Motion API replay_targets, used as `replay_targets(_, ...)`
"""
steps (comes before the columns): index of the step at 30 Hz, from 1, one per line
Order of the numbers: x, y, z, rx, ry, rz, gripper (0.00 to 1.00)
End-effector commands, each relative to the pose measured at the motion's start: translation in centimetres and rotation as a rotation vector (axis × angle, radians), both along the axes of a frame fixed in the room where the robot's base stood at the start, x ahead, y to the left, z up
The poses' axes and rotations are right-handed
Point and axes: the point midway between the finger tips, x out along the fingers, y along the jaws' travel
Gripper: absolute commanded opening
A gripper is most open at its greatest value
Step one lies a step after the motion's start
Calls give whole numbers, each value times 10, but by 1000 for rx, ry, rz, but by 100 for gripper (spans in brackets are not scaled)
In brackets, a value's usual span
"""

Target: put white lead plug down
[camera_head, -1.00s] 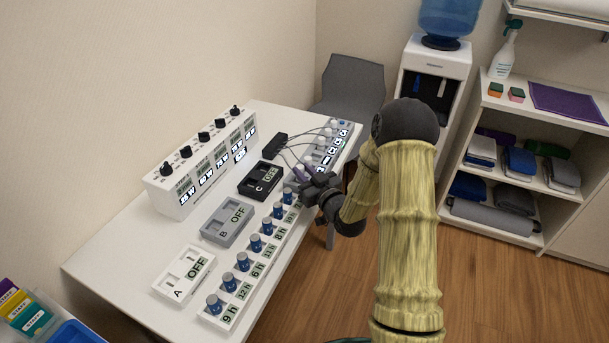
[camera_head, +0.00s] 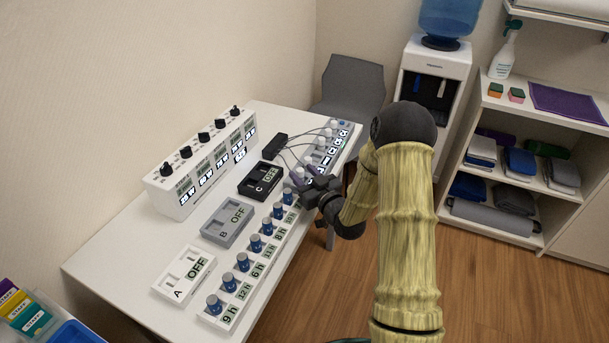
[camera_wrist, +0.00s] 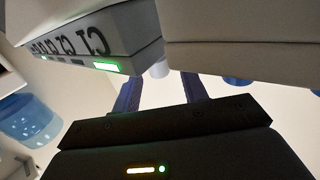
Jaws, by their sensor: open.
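White round-topped lead plugs (camera_head: 321,140) stand in the grey labelled strip (camera_head: 343,136) at the far right of the table, with thin grey leads running from a black box (camera_head: 266,146). My gripper (camera_head: 303,176) is at the near end of that strip, its purple fingers spread. In the wrist view my gripper (camera_wrist: 160,92) is open, with a gap between the fingers. A small white cylinder (camera_wrist: 159,69) shows beyond this gap, beside the strip's labelled edge (camera_wrist: 80,52). I cannot tell whether it touches a finger.
A row of blue-capped knobs (camera_head: 255,243) runs along the table's front edge. Units A (camera_head: 184,275), B (camera_head: 228,222) and C (camera_head: 260,180) read OFF. A white dial box (camera_head: 203,168) stands behind. A grey chair (camera_head: 352,85) is beyond the table's far end.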

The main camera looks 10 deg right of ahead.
Motion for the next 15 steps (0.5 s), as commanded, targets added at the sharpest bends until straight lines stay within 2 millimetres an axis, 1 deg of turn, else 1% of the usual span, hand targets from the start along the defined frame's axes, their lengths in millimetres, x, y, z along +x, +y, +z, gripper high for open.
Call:
replay_targets(5,-23,-9,-2,-1,4,-1,43)
replay_targets(15,-86,-33,-2,0,3,-4,43)
